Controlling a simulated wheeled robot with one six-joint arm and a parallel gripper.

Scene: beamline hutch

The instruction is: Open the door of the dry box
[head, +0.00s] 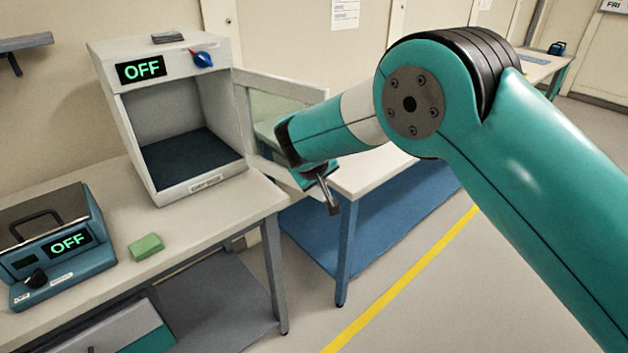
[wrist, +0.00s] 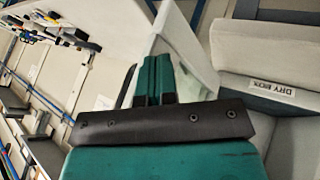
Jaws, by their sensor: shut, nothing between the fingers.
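The dry box (head: 118,97) is a pale cabinet on the left bench, with an OFF display (head: 141,69) and a blue knob (head: 203,59). Its front is open and its dark floor shows. Its door (head: 279,80), a pale frame with a clear pane, stands swung wide out to the right. My gripper (head: 329,193) is at the door's free end, partly covering it; I cannot tell if they touch. In the wrist view my gripper (wrist: 157,76) is shut and holds nothing. The DRY BOX label (wrist: 272,87) shows at the right there. The door handle is not clearly seen.
A teal instrument (head: 58,245) with an OFF display and a green block (head: 146,246) sit on the left bench (head: 190,228). A second bench (head: 370,172) with a blue lower shelf stands behind the door. Open floor with a yellow line (head: 400,283) lies at right.

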